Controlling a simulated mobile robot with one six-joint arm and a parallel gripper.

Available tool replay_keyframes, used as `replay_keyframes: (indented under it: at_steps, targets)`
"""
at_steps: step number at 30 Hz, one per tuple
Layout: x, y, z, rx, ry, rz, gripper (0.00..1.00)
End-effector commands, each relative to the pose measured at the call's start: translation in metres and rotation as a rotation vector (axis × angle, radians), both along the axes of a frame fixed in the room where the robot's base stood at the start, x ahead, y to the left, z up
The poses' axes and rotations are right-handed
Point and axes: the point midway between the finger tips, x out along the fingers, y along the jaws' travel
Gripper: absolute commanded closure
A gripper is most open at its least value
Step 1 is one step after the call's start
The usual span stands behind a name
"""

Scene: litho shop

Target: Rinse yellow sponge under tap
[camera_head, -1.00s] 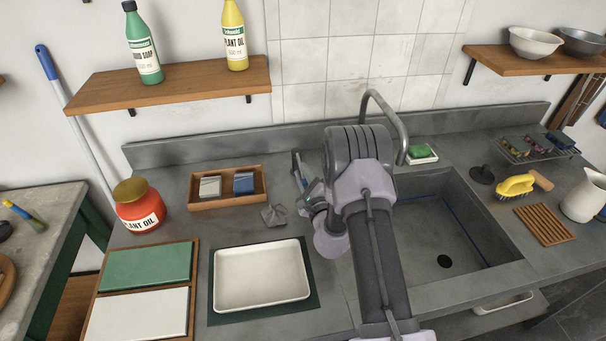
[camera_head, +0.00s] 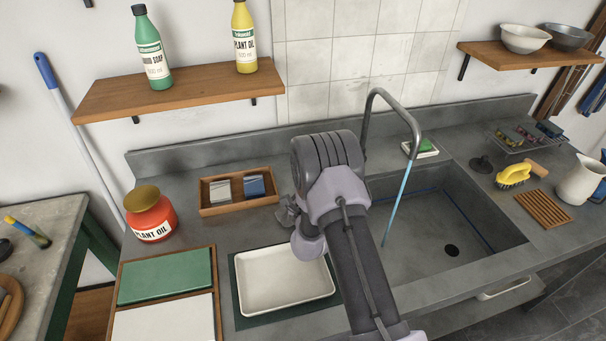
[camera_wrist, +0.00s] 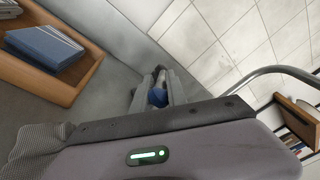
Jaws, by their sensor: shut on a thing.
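I see no yellow sponge in either view. The tap (camera_head: 388,92) arches over the sink (camera_head: 425,235), and a thin blue stream of water (camera_head: 404,190) runs from its spout into the basin. What this blue thing belongs to is not clear.
A wooden tray (camera_head: 212,209) with blocks and a white tray (camera_head: 285,307) lie to the left. A green block on a dish (camera_head: 430,154) is behind the sink. A yellow brush (camera_head: 514,175) lies at right.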

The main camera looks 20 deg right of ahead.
Motion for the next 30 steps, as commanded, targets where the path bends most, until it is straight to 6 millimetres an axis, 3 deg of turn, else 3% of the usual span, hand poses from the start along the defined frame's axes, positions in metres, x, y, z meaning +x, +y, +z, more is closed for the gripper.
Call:
replay_keyframes:
  at_steps: [5, 6, 9, 20, 23, 30]
  targets:
    - [-0.001, -0.002, 0.000, 0.000, 0.000, -0.004, 1.00]
    - [-0.001, -0.002, 0.000, 0.000, 0.000, -0.004, 0.80]
    - [0.000, -0.002, 0.000, 0.000, 0.000, -0.004, 0.65]
    - [-0.007, 0.001, -0.001, 0.000, 0.002, -0.001, 0.65]
    - [-0.023, 0.005, 0.000, 0.001, 0.003, -0.001, 0.65]
    - [-0.082, 0.022, -0.001, 0.001, 0.004, -0.001, 0.65]
